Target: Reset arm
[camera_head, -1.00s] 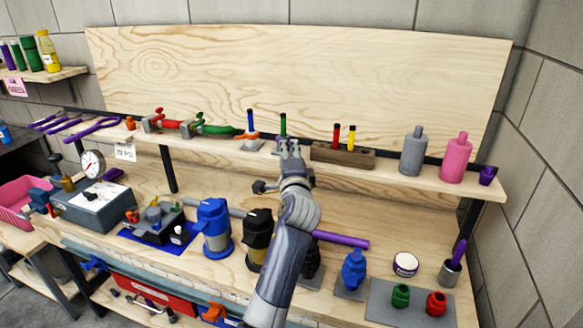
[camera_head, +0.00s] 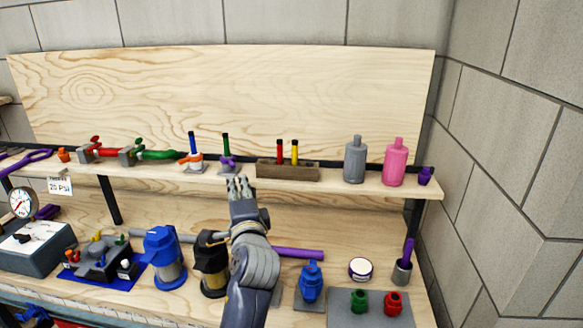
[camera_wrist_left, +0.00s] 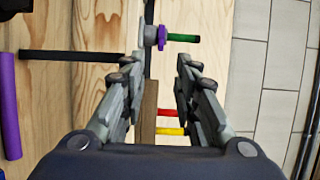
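My left gripper (camera_head: 238,185) reaches up from the bottom of the head view, in front of the upper shelf's edge. Its two fingers are apart with nothing held between them, as the left wrist view (camera_wrist_left: 161,65) also shows. Just beyond the fingertips is a small purple stand with a green tube (camera_head: 225,146). In the left wrist view the green tube (camera_wrist_left: 183,38) points to the right, apart from the fingers. My right gripper is in neither view.
The upper shelf holds a wooden block (camera_head: 288,172) with red and yellow tubes, a grey bottle (camera_head: 355,160) and a pink bottle (camera_head: 396,164). A block wall closes the right side.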

